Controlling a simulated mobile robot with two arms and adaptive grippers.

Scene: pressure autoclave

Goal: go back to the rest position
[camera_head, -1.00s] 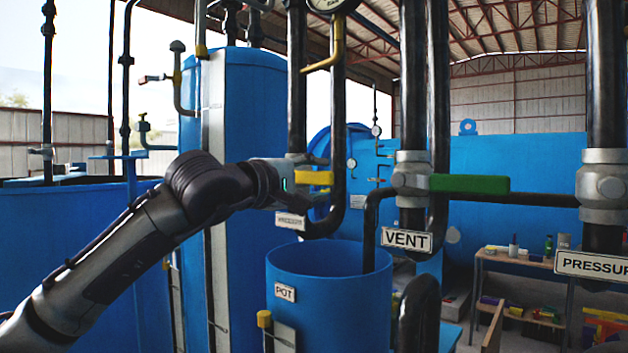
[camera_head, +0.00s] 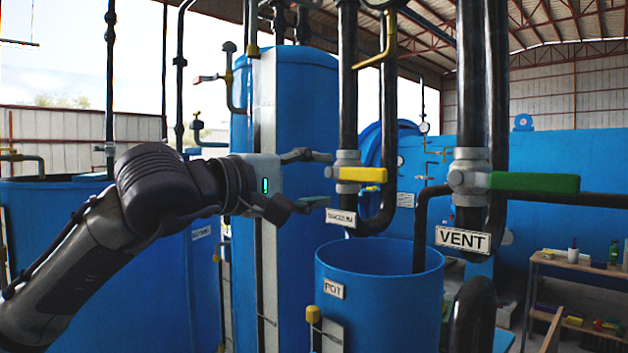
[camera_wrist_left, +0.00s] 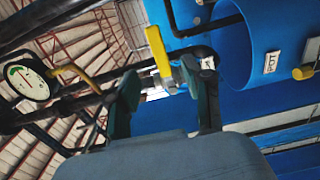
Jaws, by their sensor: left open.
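My left gripper (camera_head: 318,179) reaches in from the left in the head view. Its fingers are spread and empty, just left of the valve with the yellow handle (camera_head: 362,174) and apart from it. In the left wrist view the open fingers (camera_wrist_left: 160,100) show with the yellow handle (camera_wrist_left: 158,50) beyond them. My right gripper is not in view.
The valve with the green handle (camera_head: 535,183) and the VENT sign (camera_head: 463,239) are to the right. The blue pot (camera_head: 380,300) stands below the yellow valve. A blue tank (camera_head: 305,100) stands behind my gripper. A shelf (camera_head: 570,263) is at far right.

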